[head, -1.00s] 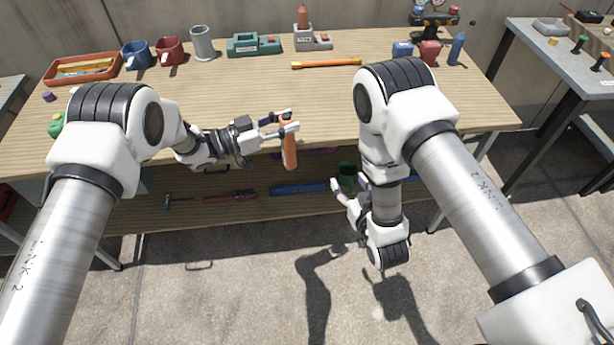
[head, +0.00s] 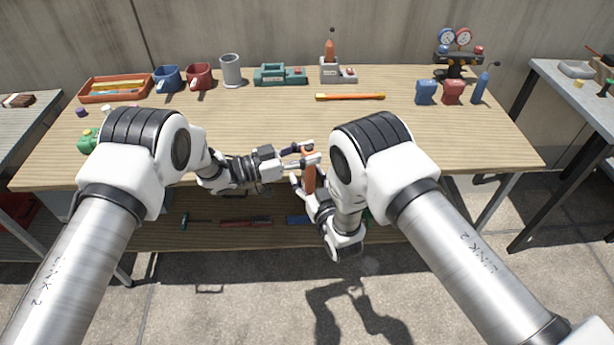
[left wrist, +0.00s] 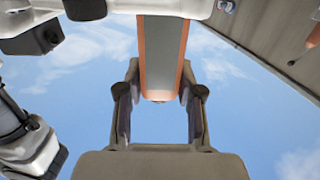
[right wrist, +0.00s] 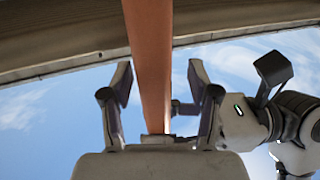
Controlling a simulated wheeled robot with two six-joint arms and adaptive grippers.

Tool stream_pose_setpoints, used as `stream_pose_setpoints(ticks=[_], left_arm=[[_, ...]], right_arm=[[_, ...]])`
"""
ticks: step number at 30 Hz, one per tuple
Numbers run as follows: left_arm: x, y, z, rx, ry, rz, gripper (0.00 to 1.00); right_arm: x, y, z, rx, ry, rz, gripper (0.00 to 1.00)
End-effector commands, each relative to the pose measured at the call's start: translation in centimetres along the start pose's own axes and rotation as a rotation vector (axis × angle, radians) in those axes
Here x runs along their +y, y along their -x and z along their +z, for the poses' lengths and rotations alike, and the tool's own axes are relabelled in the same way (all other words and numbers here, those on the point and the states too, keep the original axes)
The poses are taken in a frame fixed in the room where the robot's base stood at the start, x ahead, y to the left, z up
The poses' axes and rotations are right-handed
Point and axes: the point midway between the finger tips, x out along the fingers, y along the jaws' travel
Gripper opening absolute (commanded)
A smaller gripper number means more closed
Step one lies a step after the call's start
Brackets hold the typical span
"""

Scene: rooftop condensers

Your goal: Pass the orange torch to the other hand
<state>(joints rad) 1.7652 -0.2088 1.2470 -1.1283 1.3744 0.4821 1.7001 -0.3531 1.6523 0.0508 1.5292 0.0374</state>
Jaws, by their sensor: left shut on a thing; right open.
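The orange torch (head: 309,179) hangs roughly upright in front of the bench's front edge. My left gripper (head: 311,155) is shut on its upper part. In the left wrist view the torch (left wrist: 162,55) shows a grey face with orange edges between the fingers. My right gripper (head: 308,190) is open at the torch's lower part, below the left one. In the right wrist view the torch (right wrist: 150,65) runs between the spread right fingers (right wrist: 158,95), with visible gaps at the sides. The torch's lower end is partly hidden by my right gripper in the head view.
A lower shelf (head: 160,232) holds tools.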

Motion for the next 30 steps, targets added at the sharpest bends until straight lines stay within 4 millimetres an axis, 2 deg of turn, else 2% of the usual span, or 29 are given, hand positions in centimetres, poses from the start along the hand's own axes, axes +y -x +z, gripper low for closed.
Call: stream_pose_setpoints(ticks=[8, 9, 14, 17, 18, 20, 21, 30], left_arm=[[-0.01, -0.01, -0.06, 0.001, -0.001, 0.0, 0.0], [-0.01, -0.01, -0.06, 0.001, -0.001, 0.0, 0.0], [0.01, -0.03, -0.06, 0.001, -0.001, 0.001, 0.0], [0.03, -0.07, -0.07, 0.001, -0.001, 0.001, 0.0], [0.04, -0.08, -0.08, 0.001, -0.001, 0.002, 0.4], [0.04, -0.08, -0.08, 0.001, -0.001, 0.002, 0.61], [0.04, -0.07, -0.07, 0.001, -0.001, 0.001, 0.65], [0.0, 0.12, -0.02, 0.0, 0.0, 0.0, 0.65]], right_arm=[[0.0, -0.44, 0.0, 0.0, 0.0, 0.0, 0.6], [0.0, -0.43, 0.0, 0.0, 0.0, 0.0, 0.57], [-0.03, -0.41, 0.0, 0.0, 0.001, -0.001, 0.0], [-0.13, -0.41, 0.0, 0.0, 0.001, -0.004, 0.0], [-0.17, -0.43, -0.06, 0.002, 0.001, -0.005, 0.0], [-0.2, -0.43, -0.06, 0.002, 0.001, -0.005, 0.0], [-0.18, -0.43, -0.06, 0.002, 0.001, -0.005, 0.0], [-0.05, -0.42, -0.04, 0.001, 0.001, -0.002, 0.0]])
